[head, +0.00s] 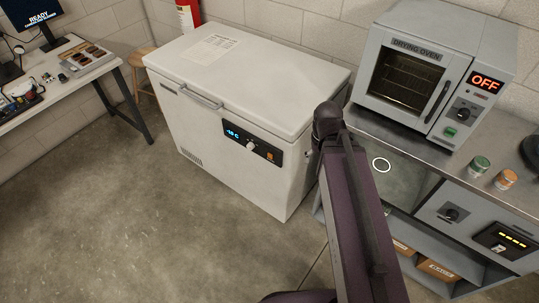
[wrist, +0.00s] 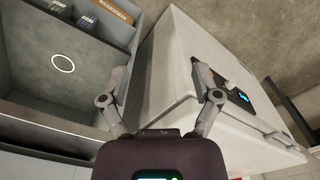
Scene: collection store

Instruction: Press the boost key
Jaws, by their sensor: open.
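The white chest freezer (head: 235,95) stands closed against the wall. Its dark control panel (head: 252,142) has a lit blue display, a pale knob (head: 250,144) and a small orange key (head: 271,156) at the right end. I cannot read a boost label on any key. In the wrist view the panel (wrist: 239,96) shows beyond the right finger, at an angle. My gripper (wrist: 160,68) is open and empty, with its fingers spread in front of the freezer's pale side. In the head view my arm crosses the picture and the gripper is hidden.
The drying oven (head: 425,75), reading OFF, stands on a bench at right, with a green key and two small jars (head: 480,165). A grey recess with a white ring (wrist: 63,63) lies left of the gripper. A desk (head: 70,75) is at far left. Floor before the freezer is clear.

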